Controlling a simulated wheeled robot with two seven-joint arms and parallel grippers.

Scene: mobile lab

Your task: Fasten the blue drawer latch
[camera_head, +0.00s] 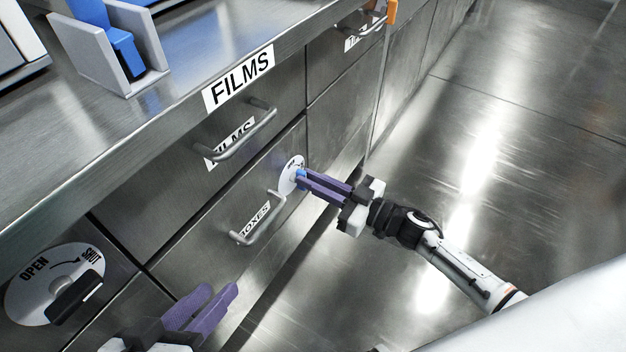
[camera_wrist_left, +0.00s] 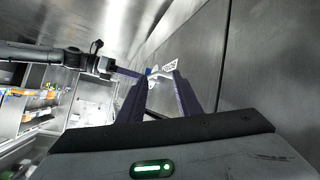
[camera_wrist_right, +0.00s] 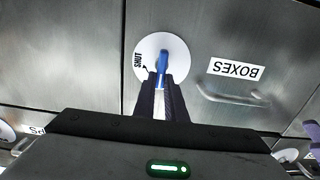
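The blue latch handle (camera_head: 301,175) stands on a round white dial (camera_head: 290,174) on the lower drawer front labelled BOXES (camera_head: 225,215). In the right wrist view, the handle (camera_wrist_right: 162,68) points roughly up and down the picture. The word SHUT and an arrow show at the dial's left; other dial marks are hidden. My right gripper (camera_head: 303,181) has its fingers around the handle, with little gap; its fingertips (camera_wrist_right: 160,88) also show in the right wrist view. My left gripper (camera_head: 219,292) is open and empty, apart from the drawers.
Bar handles (camera_head: 262,215) stick out from the drawers. A black latch on an OPEN/SHUT dial (camera_head: 35,290) sits at lower left. An orange latch (camera_head: 391,10) is at the top. A grey rack (camera_head: 80,45) stands on the counter. The floor at right is clear.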

